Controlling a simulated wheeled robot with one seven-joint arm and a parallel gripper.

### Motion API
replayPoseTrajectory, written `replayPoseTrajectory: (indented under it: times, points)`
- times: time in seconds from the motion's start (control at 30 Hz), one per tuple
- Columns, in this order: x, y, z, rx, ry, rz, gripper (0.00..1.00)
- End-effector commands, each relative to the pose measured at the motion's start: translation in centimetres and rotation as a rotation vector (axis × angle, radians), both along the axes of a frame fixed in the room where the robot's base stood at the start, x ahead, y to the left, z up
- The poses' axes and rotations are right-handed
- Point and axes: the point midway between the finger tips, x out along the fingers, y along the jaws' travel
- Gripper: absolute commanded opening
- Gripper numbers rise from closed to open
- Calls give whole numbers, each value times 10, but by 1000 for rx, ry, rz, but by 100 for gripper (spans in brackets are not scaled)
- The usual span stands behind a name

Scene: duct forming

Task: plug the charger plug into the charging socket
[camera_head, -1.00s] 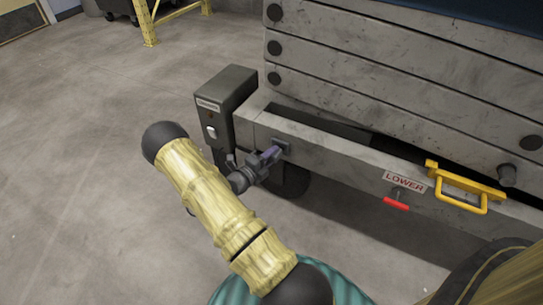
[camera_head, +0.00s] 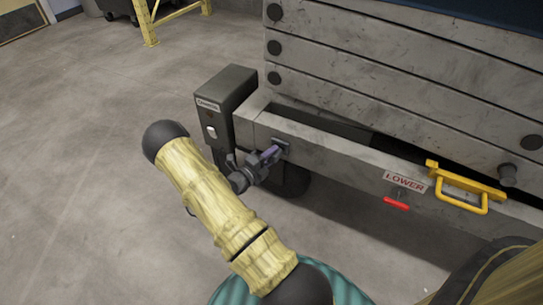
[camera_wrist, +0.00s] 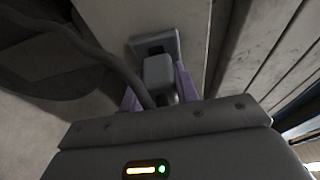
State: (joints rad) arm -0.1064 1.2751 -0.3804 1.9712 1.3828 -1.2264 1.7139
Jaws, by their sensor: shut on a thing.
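The charging socket (camera_head: 283,144) is a small dark grey plate on the end of the lift's pale lower frame. In the wrist view the socket plate (camera_wrist: 167,42) is right behind the charger plug (camera_wrist: 158,72), a grey block with a dark cable. My gripper (camera_head: 271,152) is at the socket, its purple fingers on both sides of the plug, shut on it. The plug's front is against or very close to the plate; its prongs are hidden, so I cannot tell how deep it sits.
A dark charger box (camera_head: 226,105) with a switch stands left of the frame. To the right are a LOWER label (camera_head: 404,182), a red handle (camera_head: 396,204) and a yellow bracket (camera_head: 463,188). Stacked grey panels (camera_head: 390,65) rise above. The concrete floor (camera_head: 90,180) at left is clear.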

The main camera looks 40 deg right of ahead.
Motion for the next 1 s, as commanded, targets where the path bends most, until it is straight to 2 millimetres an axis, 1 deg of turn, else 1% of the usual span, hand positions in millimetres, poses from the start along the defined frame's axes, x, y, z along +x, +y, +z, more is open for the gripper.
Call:
replayPoseTrajectory:
  times: [0.77, 0.8, 0.87, 0.9, 1.0]
  points:
    - [4, -10, 0, 0, -2, -1, 11]
    - [4, -10, 0, 0, -1, -1, 36]
    - [4, -10, 0, 0, -1, -1, 48]
    - [4, -10, 0, 0, -1, -1, 56]
    - [4, -10, 0, 0, -1, -1, 56]
